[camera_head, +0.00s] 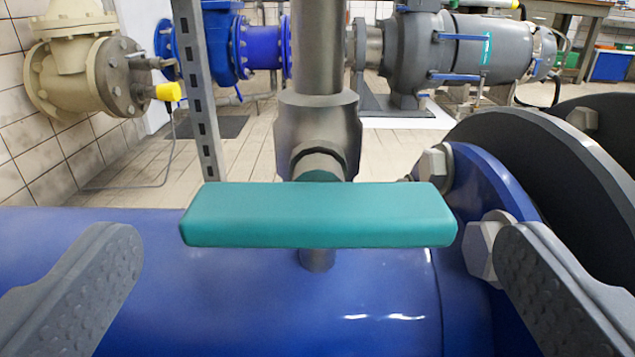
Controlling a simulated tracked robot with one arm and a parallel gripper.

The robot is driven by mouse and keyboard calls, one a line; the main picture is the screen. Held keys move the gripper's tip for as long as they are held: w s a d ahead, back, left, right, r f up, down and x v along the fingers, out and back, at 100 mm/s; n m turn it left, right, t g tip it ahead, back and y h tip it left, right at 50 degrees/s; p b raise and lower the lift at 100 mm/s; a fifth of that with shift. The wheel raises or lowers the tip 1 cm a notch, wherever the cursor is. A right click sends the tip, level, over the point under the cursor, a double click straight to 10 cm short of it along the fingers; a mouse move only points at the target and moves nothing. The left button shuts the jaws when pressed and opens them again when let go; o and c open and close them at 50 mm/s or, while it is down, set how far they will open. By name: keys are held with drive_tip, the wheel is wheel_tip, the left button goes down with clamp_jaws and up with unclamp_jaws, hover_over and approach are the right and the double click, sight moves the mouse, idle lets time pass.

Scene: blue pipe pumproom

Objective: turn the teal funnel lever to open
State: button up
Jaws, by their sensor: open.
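The teal lever (318,215) lies level across the middle of the head camera view, at right angles to the upright pipe behind it. It sits on a grey valve body (318,130) on that vertical pipe. My gripper (318,265) is open, with one dark grey finger at the lower left and the other at the lower right. The fingers stand wide apart, nearer to me and lower in the picture than the lever. Neither finger appears to touch the lever, and nothing is between them but the view of the lever and pipe.
A large blue pipe (230,280) runs below the lever. Its bolted flange (500,185) rises close on the right, near the right finger. A slotted metal post (197,90) stands behind to the left. A beige valve (75,70), a blue pipe and a grey pump (460,50) are farther back.

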drive_tip(key=shift+w, duration=0.9)
